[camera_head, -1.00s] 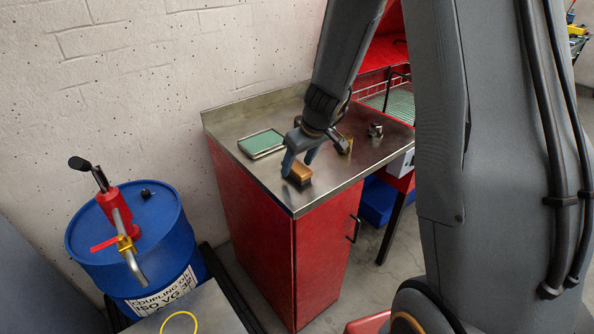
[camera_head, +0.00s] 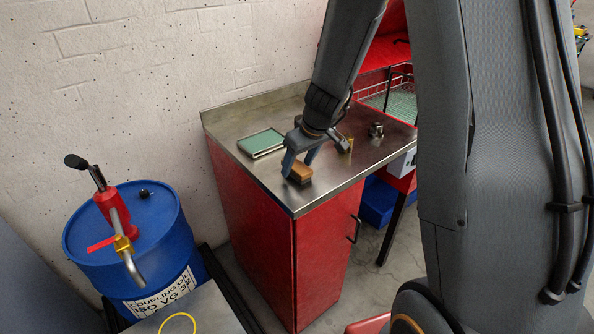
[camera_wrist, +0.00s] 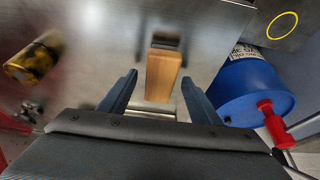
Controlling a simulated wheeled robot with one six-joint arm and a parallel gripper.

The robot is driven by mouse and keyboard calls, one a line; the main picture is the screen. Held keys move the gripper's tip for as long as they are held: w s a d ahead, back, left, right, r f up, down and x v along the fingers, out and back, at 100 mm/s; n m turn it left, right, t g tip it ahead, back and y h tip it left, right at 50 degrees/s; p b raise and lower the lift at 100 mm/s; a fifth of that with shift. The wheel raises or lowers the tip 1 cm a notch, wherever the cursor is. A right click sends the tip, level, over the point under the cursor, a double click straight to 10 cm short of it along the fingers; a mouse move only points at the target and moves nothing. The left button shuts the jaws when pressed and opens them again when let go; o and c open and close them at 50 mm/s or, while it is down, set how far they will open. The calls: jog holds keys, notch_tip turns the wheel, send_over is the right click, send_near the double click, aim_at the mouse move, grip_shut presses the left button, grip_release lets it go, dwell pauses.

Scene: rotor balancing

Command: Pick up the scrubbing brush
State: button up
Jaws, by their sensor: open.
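The scrubbing brush is a small wooden block (camera_head: 301,173) with a dark underside, on the steel worktop near its front left corner. In the wrist view the brush (camera_wrist: 162,75) shows as an orange-brown block between the lines of the two fingers. My gripper (camera_head: 301,164) is open at the brush, its fingers pointing down. In the wrist view the gripper (camera_wrist: 158,85) has one finger on each side of the near part of the block, with gaps between. I cannot tell the exact height of the fingertips over the worktop.
A green-topped pad (camera_head: 262,142) lies on the worktop (camera_head: 240,120) behind the brush. A yellow-brown cylinder (camera_wrist: 34,60) and a small metal part (camera_head: 376,130) stand to the right in the head view. A blue drum (camera_head: 130,235) with a red pump stands left of the red cabinet (camera_head: 265,240).

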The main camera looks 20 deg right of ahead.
aim_at(298, 166)
jog(key=c, duration=1.2)
jog(key=shift+r+p, duration=0.2)
jog(key=shift+p, duration=0.15)
jog(key=shift+r, duration=0.5)
notch_tip(298, 166, up, 3)
jog(key=shift+f, duration=0.15)
jog(key=s+d+b, duration=0.3)
jog(key=s, duration=0.5)
jog(key=s+d+b, duration=0.4)
jog(key=s, duration=0.4)
jog(key=shift+s, duration=0.35)
